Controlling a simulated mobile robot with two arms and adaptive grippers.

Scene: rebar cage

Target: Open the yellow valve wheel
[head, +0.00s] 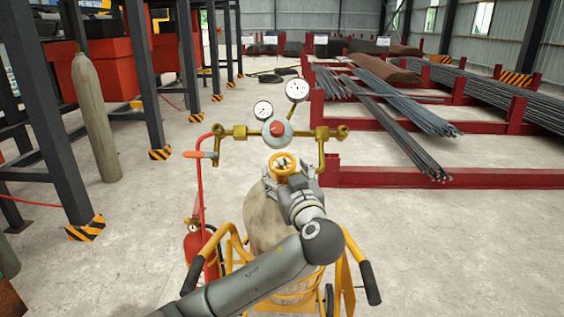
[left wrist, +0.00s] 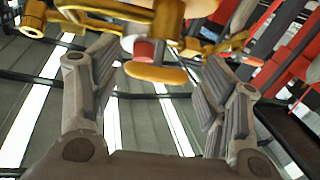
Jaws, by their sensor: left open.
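The yellow valve wheel (head: 283,160) sits on top of a worn beige gas cylinder (head: 262,220), below the brass regulator. My left gripper (head: 290,178) is just at the wheel, on its near side, and covers part of its lower rim. In the left wrist view my two fingers (left wrist: 160,62) stand wide apart. A yellow-orange curved piece (left wrist: 155,74) shows between them; I cannot tell for sure whether it is the wheel's rim. Whether a finger touches the wheel is not clear. My right gripper does not show.
The brass regulator (head: 240,132) carries two white gauges (head: 297,89). A yellow cart (head: 235,245) with black-gripped handles surrounds the cylinder, with a red extinguisher (head: 194,243) at left. Red racks with steel bars (head: 400,110) stand at right. The floor around is largely clear.

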